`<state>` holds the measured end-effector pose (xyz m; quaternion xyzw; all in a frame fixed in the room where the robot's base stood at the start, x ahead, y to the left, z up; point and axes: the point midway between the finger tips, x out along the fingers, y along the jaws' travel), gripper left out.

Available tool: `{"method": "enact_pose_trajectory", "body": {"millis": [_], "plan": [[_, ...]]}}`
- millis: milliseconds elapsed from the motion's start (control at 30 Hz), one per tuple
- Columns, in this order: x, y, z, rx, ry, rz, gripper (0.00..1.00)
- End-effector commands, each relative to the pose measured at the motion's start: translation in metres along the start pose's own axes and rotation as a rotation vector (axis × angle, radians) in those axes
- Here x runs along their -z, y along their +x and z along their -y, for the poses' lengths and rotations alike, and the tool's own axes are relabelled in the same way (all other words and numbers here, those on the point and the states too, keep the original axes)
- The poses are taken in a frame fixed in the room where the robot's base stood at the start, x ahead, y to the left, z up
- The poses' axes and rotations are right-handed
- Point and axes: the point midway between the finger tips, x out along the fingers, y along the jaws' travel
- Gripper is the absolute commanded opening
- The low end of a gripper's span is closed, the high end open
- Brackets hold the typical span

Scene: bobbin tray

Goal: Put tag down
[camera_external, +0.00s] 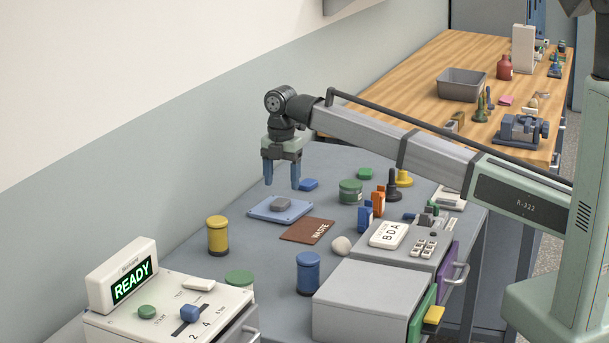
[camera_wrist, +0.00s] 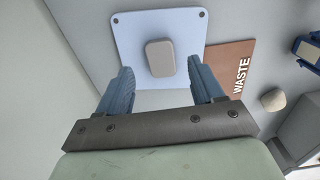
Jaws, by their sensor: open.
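A grey rounded block (camera_external: 281,204), which may be the tag, lies flat on a light blue tray (camera_external: 259,213). In the wrist view the block (camera_wrist: 160,57) sits near the middle of the tray (camera_wrist: 130,28), apart from its edges. My gripper (camera_external: 282,186) points down above the tray with its fingers spread and nothing between them. In the wrist view my gripper (camera_wrist: 161,72) has one finger on each side of the block's line. I cannot tell the exact height gap.
A brown WASTE mat (camera_external: 307,231) lies right of the tray, with a pale round stone (camera_external: 341,246) nearby. A blue block (camera_external: 309,184) lies behind. A yellow jar (camera_external: 218,235), a blue jar (camera_external: 308,272) and a green jar (camera_external: 350,191) stand around. Bare table lies left of the tray.

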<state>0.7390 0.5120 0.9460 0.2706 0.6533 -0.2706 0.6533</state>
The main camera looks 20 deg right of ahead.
Motion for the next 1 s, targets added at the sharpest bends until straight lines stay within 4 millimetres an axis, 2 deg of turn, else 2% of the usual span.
{"method": "enact_pose_trajectory", "body": {"millis": [200, 400, 600, 1000], "plan": [[0.0, -0.041, -0.001, -0.002, 0.0, 0.0, 0.67], [0.0, -0.065, -0.001, -0.001, 0.0, 0.0, 0.67], [0.0, -0.074, 0.0, 0.0, 0.0, 0.0, 0.67], [0.0, -0.074, 0.0, 0.0, 0.0, 0.0, 0.67]]}}
